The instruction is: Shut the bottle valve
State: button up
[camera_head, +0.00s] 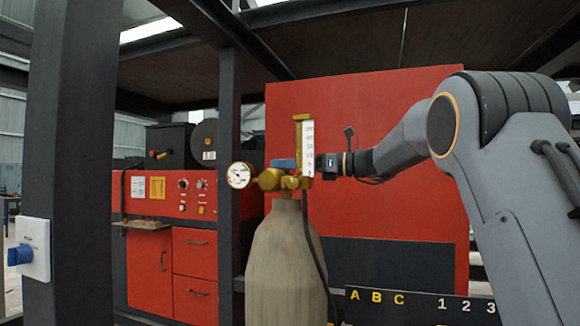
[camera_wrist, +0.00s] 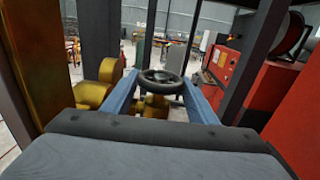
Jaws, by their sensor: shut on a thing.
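A tall beige gas bottle (camera_head: 285,265) stands upright in the middle of the head view, with a brass valve and regulator (camera_head: 270,180) on top. A round pressure gauge (camera_head: 239,175) sits at its left and an upright flow tube (camera_head: 307,148) at its right. In the wrist view the black valve handwheel (camera_wrist: 162,90) lies between the two blue fingers of my gripper (camera_wrist: 161,77), which is shut on its rim from both sides. In the head view blue finger (camera_head: 283,163) shows above the brass body; the handwheel is hidden there.
A dark post (camera_head: 68,150) with a white switch box (camera_head: 34,248) stands at the left. A thinner post (camera_head: 229,190) is behind the bottle. A red machine (camera_head: 170,200) and a red panel (camera_head: 390,150) fill the back. A dark hose (camera_head: 318,250) hangs beside the bottle.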

jog(key=shift+s+a, duration=0.1)
jog(key=shift+m+t+h+b, duration=0.4)
jog(key=shift+m+t, duration=0.3)
jog(key=shift+t, duration=0.3)
jog(key=shift+f, duration=0.1)
jog(key=o, duration=1)
jog(key=shift+s+a, duration=0.1)
jog(key=shift+a, duration=0.05)
jog(key=shift+d, duration=0.2)
jog(key=shift+s+d, duration=0.1)
jog(key=shift+d, duration=0.25)
jog(key=b+v, duration=0.2)
jog(key=v, duration=0.5)
jog(key=shift+s, duration=0.1)
